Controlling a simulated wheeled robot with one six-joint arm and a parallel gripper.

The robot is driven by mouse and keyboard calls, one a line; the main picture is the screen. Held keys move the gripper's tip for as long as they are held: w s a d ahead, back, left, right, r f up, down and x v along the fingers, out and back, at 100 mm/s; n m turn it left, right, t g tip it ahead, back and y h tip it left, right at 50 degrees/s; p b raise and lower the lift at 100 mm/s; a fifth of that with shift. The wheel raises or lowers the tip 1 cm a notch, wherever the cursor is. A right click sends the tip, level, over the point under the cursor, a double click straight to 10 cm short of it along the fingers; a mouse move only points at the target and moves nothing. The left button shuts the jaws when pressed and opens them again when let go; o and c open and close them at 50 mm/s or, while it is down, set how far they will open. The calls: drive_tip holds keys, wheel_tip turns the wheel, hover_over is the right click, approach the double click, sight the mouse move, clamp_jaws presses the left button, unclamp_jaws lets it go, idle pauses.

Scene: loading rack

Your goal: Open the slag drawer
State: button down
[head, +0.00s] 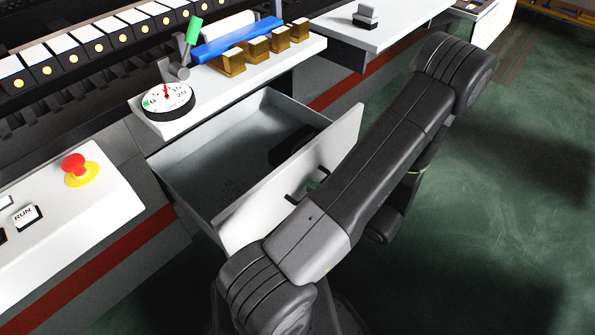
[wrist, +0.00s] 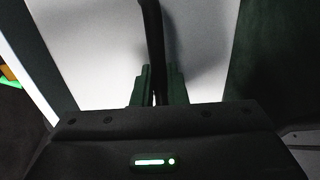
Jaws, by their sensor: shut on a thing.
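The slag drawer (head: 262,213) is pulled out from the machine below the white shelf, and its grey inside shows in the head view. Its pale front panel also fills much of the wrist view (wrist: 95,50). The dark bar handle (wrist: 151,30) runs up the middle of the wrist view. My gripper (wrist: 157,88) is shut on this handle, with a finger on each side of it. In the head view my arm hides most of the gripper and part of the drawer front.
A white shelf (head: 215,92) above the drawer carries a round dial (head: 168,101), a blue bar (head: 236,40) and several brass blocks. A control panel with a red button (head: 79,168) is at the left. Green floor (head: 490,190) is open at the right.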

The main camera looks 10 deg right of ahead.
drive_tip(key=shift+f+p+v, duration=0.2)
drive_tip(key=shift+v, duration=0.8)
drive_tip(key=shift+f+p+v, duration=0.2)
drive_tip(key=shift+v, duration=0.85)
drive_tip(key=shift+d, duration=0.1)
drive_tip(key=c, duration=1.5)
unclamp_jaws()
drive_tip(key=p+v, duration=0.2)
drive_tip(key=v, duration=1.1)
drive_tip(key=shift+s+d, duration=0.25)
drive_tip(key=shift+s, duration=0.1)
